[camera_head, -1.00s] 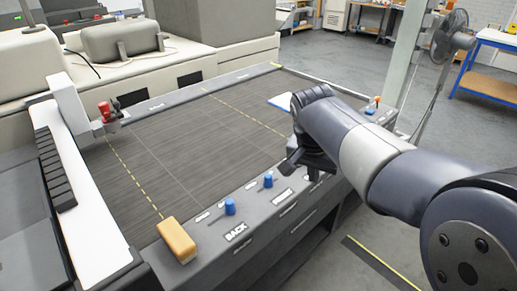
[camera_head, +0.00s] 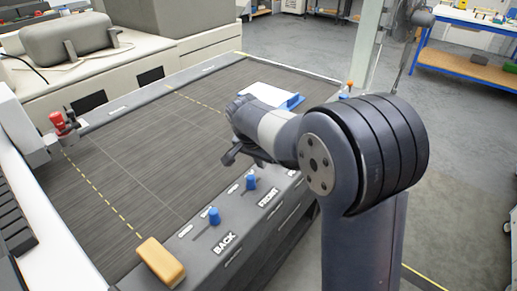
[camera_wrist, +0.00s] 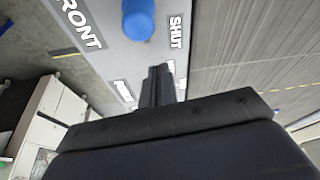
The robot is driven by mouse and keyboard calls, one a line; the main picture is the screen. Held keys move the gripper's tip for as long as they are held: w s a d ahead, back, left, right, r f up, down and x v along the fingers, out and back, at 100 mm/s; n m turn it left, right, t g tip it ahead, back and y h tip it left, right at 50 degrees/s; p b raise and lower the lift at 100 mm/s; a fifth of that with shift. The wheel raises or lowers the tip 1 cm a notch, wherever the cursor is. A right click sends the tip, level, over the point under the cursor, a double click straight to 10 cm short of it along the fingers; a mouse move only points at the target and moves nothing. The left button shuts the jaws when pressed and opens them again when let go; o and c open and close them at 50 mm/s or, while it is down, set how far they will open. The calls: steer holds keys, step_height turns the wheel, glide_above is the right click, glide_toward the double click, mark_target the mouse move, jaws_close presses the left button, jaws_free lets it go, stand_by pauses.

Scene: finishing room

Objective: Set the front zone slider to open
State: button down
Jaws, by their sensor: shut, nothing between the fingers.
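The front zone slider has a blue knob (camera_head: 251,182) on the grey control ledge, beside the FRONT label (camera_head: 268,197). In the wrist view this knob (camera_wrist: 138,18) is at the top, between the FRONT label (camera_wrist: 80,22) and the SHUT label (camera_wrist: 175,30). My gripper (camera_head: 230,157) is over the table's near edge, up and left of the knob in the head view. In the wrist view my gripper (camera_wrist: 160,75) is shut, empty and apart from the knob. A second blue knob (camera_head: 213,215) stands by the BACK label (camera_head: 225,243).
The dark slatted cutting bed (camera_head: 150,140) lies behind the ledge. A tan block (camera_head: 160,262) sits at the ledge's left end. A white sheet with a blue item (camera_head: 292,101) lies at the bed's far right. A red-topped tool head (camera_head: 62,126) is at left.

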mark_target(247, 180)
steer(key=shift+s+a+r, duration=0.1)
steer(key=shift+s+a, duration=0.35)
steer(key=shift+s, duration=0.35)
steer(key=shift+s+a+r, duration=0.1)
steer(key=shift+s+a, duration=0.3)
steer(key=shift+s, duration=0.35)
steer(key=shift+f, duration=0.1)
steer(key=s+a+b, duration=0.1)
steer(key=s+a, duration=0.1)
steer(key=s, duration=0.1)
steer(key=shift+a, duration=0.2)
steer(key=shift+w+d, duration=0.1)
steer(key=shift+d, duration=0.05)
